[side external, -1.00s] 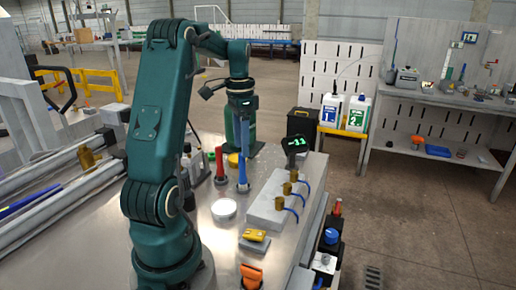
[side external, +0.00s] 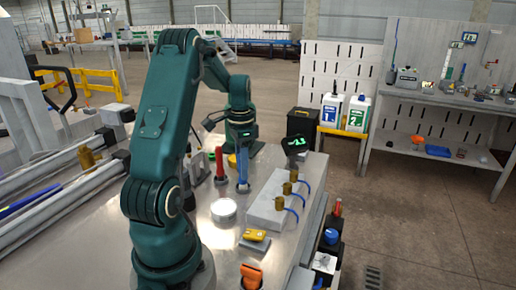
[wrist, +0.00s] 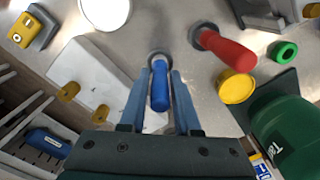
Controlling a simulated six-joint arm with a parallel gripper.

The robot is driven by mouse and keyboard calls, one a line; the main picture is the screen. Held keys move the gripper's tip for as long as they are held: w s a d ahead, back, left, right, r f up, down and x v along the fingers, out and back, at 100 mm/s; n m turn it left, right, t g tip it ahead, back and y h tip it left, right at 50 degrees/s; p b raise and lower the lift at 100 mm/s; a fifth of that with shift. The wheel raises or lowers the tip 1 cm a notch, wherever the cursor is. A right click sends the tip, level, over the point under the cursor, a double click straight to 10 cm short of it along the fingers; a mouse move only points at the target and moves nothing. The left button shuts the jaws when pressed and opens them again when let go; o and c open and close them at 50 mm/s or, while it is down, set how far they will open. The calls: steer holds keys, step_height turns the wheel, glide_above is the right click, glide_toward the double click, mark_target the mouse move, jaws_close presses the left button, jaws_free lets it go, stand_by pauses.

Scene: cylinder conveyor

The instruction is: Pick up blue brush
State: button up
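The blue brush (wrist: 160,88) stands upright in a round holder, handle up. In the side external view the brush (side external: 243,183) is left of the long grey block. My gripper (wrist: 161,78) points down over it, with its two blue-grey fingers on either side of the handle. A gap shows between the handle and each finger in the wrist view, so the gripper looks open and not closed on the brush. In the side view my gripper (side external: 242,170) partly hides the upper handle.
A red-handled brush (wrist: 225,48) stands close on the right in the wrist view, with a yellow round piece (wrist: 236,87) and a green bottle (wrist: 290,125) beyond. The grey block with brass fittings (side external: 272,200) and a white round dish (side external: 224,210) are close by.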

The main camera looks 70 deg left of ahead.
jaws_close()
step_height(320, 180, up, 9)
steer(key=shift+r, duration=0.4)
steer(key=shift+d+n, duration=0.45)
steer(key=shift+n, duration=0.55)
steer(key=w+d+r+m, duration=0.1)
steer(key=w+d, duration=0.1)
steer(key=d, duration=0.8)
steer(key=w+d+r+m, duration=0.1)
steer(key=w+d, duration=0.1)
steer(key=d, duration=0.9)
steer(key=shift+d+r, duration=0.25)
steer(key=shift+r, duration=0.05)
